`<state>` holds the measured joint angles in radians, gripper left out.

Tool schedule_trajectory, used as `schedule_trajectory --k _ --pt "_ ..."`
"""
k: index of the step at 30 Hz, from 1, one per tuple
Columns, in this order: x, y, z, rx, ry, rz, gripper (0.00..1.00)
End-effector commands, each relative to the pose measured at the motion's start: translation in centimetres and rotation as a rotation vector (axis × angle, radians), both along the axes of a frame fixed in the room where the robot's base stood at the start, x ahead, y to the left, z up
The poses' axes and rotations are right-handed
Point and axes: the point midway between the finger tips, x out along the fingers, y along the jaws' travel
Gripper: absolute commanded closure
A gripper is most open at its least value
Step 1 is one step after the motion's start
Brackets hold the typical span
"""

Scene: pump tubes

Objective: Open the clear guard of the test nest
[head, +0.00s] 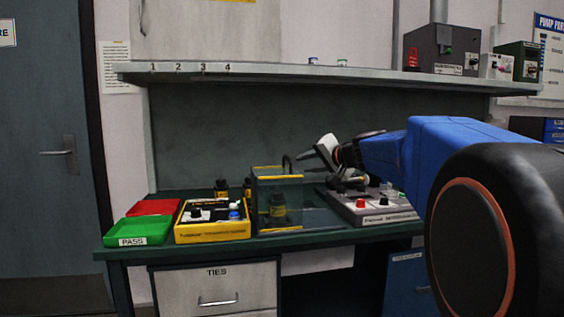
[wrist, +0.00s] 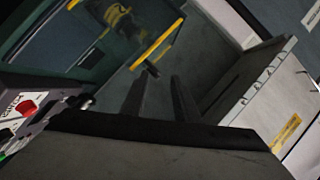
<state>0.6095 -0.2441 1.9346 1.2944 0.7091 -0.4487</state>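The clear guard (head: 264,190) is a see-through box with yellow edges on the green bench, standing down over the nest. A dark bottle-like part (head: 277,208) shows through its wall. A black handle (head: 287,163) stands up at its top right. My gripper (head: 312,156) is just right of the handle, level with the guard's top and apart from it. In the wrist view, the two dark fingers of my gripper (wrist: 160,98) are spread with nothing between them. The handle (wrist: 151,69) lies just beyond the fingertips, by the yellow edge (wrist: 157,45).
A grey tester box (head: 375,207) with red and black knobs stands below and right of my gripper. A shelf (head: 300,73) runs above the bench.

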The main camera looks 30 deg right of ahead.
Motion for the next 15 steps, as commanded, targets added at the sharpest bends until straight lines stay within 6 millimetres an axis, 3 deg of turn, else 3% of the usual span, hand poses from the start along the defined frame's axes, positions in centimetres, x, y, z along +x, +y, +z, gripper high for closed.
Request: schedule_trajectory --k 1,4,10,15 --pt "0.5 -1.5 0.7 0.012 -0.021 -0.023 0.72" --pt "1.0 -3.1 1.6 0.029 -0.047 -0.049 0.72" --pt "2.3 -3.3 1.6 0.032 -0.055 -0.054 0.72" --pt "4.9 -3.1 0.9 0.035 -0.053 -0.052 0.72"
